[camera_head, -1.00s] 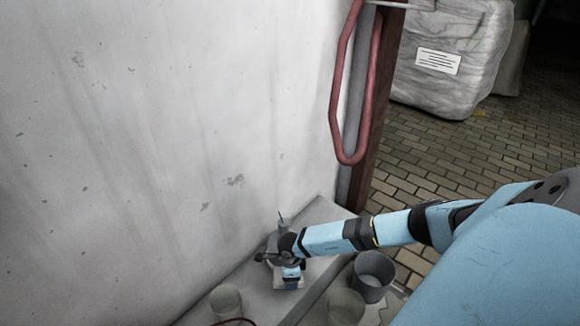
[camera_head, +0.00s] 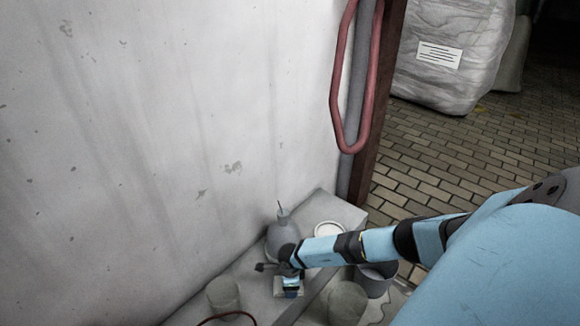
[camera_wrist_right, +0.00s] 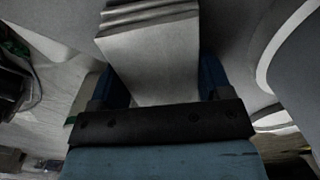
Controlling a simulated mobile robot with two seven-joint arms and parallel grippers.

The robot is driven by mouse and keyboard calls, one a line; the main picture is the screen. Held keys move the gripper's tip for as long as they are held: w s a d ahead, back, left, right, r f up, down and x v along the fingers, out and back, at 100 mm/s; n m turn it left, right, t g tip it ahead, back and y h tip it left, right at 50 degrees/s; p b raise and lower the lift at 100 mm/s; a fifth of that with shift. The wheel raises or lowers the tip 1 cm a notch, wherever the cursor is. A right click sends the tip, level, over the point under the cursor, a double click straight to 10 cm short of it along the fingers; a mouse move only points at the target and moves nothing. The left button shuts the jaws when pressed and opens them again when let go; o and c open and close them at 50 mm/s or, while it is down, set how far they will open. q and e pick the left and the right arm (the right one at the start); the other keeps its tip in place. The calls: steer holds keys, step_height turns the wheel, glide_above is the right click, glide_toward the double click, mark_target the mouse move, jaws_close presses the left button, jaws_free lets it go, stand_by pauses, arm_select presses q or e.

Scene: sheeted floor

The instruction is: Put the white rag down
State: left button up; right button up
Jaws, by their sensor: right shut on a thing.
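The white rag (camera_wrist_right: 152,62) is a pale folded cloth, with its layered folds at the top of the right wrist view. My right gripper (camera_wrist_right: 155,92) is shut on it, one blue finger on each side. In the head view my right gripper (camera_head: 291,285) is low over a grey bench, in front of a grey spouted container. A pale edge of the rag (camera_head: 279,288) shows beside the gripper. I cannot tell whether the rag touches the bench. My left gripper is not in view.
The grey spouted container (camera_head: 281,240) and a round white-rimmed thing (camera_head: 329,230) stand close behind my right arm. Pots (camera_head: 223,296) (camera_head: 348,302) and a darker bucket (camera_head: 375,284) are near the front. A wall bounds the left; a red hose (camera_head: 337,100) hangs behind.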

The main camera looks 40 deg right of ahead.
steer(key=shift+f, duration=0.2)
steer(key=o, duration=1)
steer(key=shift+c, duration=0.2)
steer(key=shift+r, duration=0.45)
step_height(320, 180, up, 5)
steer(key=p, duration=0.3)
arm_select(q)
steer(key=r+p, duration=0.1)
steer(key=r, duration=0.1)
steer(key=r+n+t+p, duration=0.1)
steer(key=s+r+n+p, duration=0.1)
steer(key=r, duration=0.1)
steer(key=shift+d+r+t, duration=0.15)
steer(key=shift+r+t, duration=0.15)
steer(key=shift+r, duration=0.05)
arm_select(e)
step_height(320, 180, up, 7)
steer(key=shift+f, duration=0.2)
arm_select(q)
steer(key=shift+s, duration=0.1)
arm_select(e)
steer(key=shift+s, duration=0.1)
